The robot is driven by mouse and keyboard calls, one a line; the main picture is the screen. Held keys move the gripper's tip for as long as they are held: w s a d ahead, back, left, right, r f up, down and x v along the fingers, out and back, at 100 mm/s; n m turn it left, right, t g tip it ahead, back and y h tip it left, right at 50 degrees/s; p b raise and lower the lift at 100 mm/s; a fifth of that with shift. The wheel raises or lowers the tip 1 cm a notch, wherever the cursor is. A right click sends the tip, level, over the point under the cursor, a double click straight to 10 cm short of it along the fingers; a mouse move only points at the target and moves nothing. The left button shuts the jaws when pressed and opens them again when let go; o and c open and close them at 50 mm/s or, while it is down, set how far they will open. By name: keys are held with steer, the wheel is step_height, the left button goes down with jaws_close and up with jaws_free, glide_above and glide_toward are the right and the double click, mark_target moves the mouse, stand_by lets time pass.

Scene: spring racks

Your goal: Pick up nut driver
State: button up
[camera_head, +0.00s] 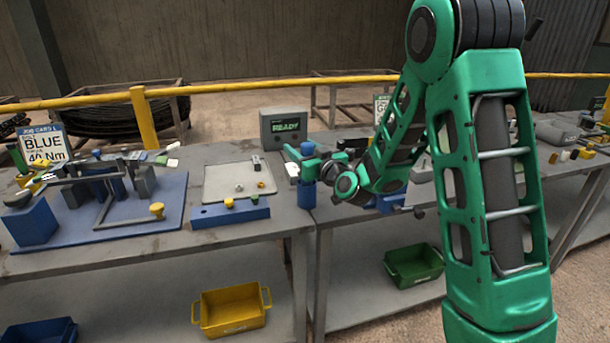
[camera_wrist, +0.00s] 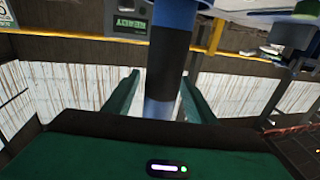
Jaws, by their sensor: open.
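An upright tool with blue ends and a dark middle, which looks like the nut driver (camera_head: 307,149), stands at the front edge of the bench in a blue holder (camera_head: 307,194). My gripper (camera_head: 313,168) is at its height, reaching in from the right. In the wrist view the tool (camera_wrist: 169,55) runs vertically between the two green fingers of my gripper (camera_wrist: 160,84). The fingers are open, one on each side, with visible gaps. In the head view my gripper partly hides the tool's middle.
A READY display (camera_head: 284,127) stands behind the tool. A blue fixture board (camera_head: 125,237) is farther left. Yellow (camera_head: 231,311) and green (camera_head: 414,266) bins sit on the lower shelves.

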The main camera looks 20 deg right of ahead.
steer(key=shift+w, duration=0.35)
steer(key=c, duration=1)
steer(key=shift+r, duration=0.1)
jaws_close()
